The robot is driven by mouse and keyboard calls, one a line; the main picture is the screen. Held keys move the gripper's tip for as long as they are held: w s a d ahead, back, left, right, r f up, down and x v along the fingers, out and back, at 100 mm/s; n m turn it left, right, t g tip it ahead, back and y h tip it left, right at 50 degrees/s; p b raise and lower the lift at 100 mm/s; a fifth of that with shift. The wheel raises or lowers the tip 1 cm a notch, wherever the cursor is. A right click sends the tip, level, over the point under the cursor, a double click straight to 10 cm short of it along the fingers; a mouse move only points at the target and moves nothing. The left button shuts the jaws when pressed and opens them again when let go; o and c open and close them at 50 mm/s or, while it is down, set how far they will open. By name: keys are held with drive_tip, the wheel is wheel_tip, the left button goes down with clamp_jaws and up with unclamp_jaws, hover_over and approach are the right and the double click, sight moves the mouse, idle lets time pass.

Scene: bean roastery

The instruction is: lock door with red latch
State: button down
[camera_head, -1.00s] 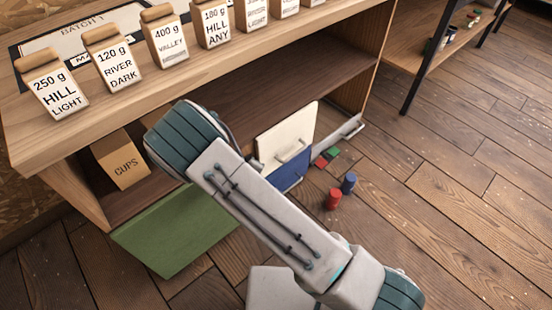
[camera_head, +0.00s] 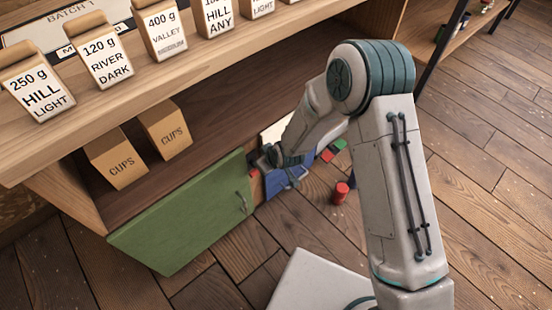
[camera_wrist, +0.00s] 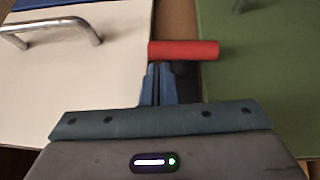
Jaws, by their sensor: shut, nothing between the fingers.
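The red latch (camera_wrist: 184,50) is a short red bar, lying level in the wrist view across the strip between the white door and the green door. A dark piece shows under it. In the head view only a small red bit of it (camera_head: 254,172) shows. The green door (camera_head: 180,222) has a metal handle and stands at the left of my gripper in the head view. My gripper (camera_head: 267,161) is shut and empty. In the wrist view its blue fingertips (camera_wrist: 158,70) are just below the latch's left part; I cannot tell whether they touch it.
The white door (camera_wrist: 75,75) has a metal handle. A blue panel (camera_head: 287,178) is beside my gripper. Two cups boxes (camera_head: 120,158) sit on the lower shelf. Labelled bags (camera_head: 105,62) stand on top. A red cylinder (camera_head: 341,192) stands on the floor.

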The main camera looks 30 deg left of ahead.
drive_tip(key=shift+w+d+f, duration=0.1)
drive_tip(key=shift+w, duration=0.1)
idle(0.6)
drive_tip(key=shift+r, duration=0.4)
wheel_tip(320, 180, up, 4)
drive_tip(key=shift+w+r+p, duration=0.1)
drive_tip(key=shift+r+p, duration=0.15)
drive_tip(key=shift+p, duration=0.85)
drive_tip(key=p+v, duration=0.1)
drive_tip(key=v, duration=0.7)
drive_tip(key=shift+d+r+p, duration=0.15)
drive_tip(key=shift+d+p, duration=0.15)
drive_tip(key=shift+p, duration=0.05)
drive_tip(key=shift+w, duration=0.1)
